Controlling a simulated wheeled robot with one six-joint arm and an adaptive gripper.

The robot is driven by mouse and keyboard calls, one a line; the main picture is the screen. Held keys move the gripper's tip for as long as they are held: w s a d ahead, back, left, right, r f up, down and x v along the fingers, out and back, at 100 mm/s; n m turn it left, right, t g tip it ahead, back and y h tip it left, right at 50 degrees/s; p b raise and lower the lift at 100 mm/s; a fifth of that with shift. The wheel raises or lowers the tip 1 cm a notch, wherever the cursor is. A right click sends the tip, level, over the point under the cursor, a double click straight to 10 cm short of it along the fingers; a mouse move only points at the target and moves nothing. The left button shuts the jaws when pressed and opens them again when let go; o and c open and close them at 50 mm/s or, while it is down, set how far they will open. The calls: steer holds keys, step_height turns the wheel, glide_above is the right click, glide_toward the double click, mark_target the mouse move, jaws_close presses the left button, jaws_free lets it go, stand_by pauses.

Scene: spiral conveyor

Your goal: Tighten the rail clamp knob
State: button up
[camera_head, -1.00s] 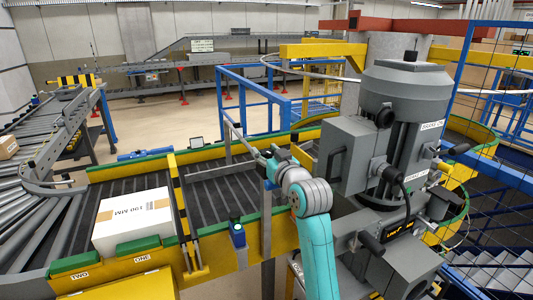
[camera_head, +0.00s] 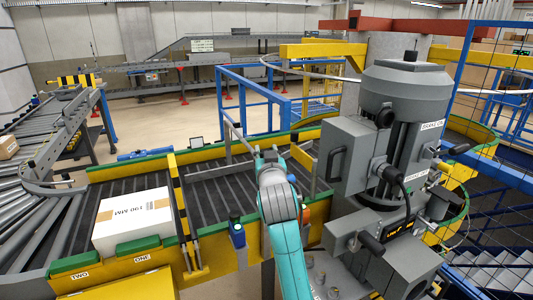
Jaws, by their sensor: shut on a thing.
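My teal arm reaches up from the bottom of the head view. My gripper (camera_head: 265,157) is at the far green-edged side of the conveyor, by the lower end of a slanted grey guide rail (camera_head: 236,135). Its fingers are small, dark and partly hidden by my wrist. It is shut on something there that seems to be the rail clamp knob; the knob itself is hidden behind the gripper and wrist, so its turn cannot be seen.
A white carton (camera_head: 133,222) marked 190 MM lies on the conveyor (camera_head: 222,192) at left. A large grey machine (camera_head: 405,110) labelled BRAKE ON stands close at right. A blue frame (camera_head: 252,92) rises behind. A blue device (camera_head: 237,234) sits on the near yellow side.

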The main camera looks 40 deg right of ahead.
steer(key=shift+m+g+h, duration=1.1)
steer(key=shift+h, duration=0.3)
steer(key=shift+g, duration=0.3)
steer(key=o, duration=1.2)
steer(key=shift+c, duration=0.2)
steer(key=v, duration=1.2)
steer(key=shift+f, duration=0.2)
